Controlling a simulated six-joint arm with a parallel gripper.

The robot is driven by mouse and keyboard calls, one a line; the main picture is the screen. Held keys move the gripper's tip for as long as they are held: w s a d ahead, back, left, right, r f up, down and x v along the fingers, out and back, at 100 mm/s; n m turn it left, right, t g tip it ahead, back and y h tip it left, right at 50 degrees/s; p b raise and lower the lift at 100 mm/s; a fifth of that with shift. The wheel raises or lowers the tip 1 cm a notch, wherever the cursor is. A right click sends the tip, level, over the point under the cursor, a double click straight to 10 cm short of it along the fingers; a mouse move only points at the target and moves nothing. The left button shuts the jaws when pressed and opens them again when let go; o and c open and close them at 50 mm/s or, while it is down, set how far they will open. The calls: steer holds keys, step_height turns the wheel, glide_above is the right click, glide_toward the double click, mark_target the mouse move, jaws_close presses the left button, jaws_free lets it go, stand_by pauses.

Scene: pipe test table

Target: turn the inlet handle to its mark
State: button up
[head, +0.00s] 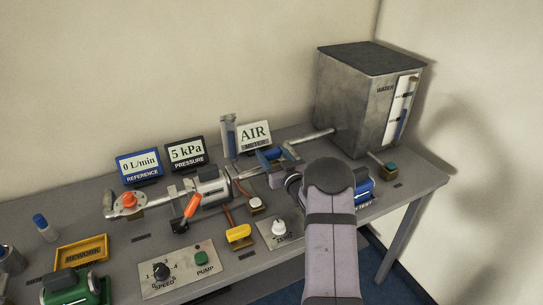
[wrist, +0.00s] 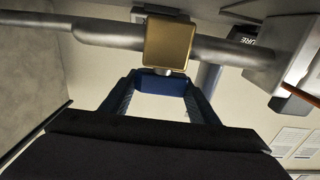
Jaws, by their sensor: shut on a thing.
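The inlet handle is blue and sits under a brass valve body (wrist: 169,43) on the grey pipe (wrist: 105,33). In the wrist view the blue handle (wrist: 163,80) lies at the far end of my gripper (wrist: 160,90), between its two ridged fingers. My gripper is shut on the handle. In the head view a blue part (head: 268,156) shows on the pipe from the water tank, just left of my wrist. My arm hides the fingers there. I cannot make out the handle's mark in either view.
The water tank (head: 360,100) stands at the back right. The AIR meter (head: 254,135), pressure display (head: 186,152) and reference display (head: 139,166) stand behind the pipe. An orange handle (head: 191,206), a yellow block (head: 239,234) and a control panel (head: 178,272) are left of my arm.

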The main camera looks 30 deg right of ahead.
mark_target(271, 152)
steer(key=o, duration=1)
steer(key=shift+o, duration=0.2)
steer(key=shift+r+b, duration=0.95)
steer(key=shift+r, duration=4.15)
steer(key=shift+a, duration=0.1)
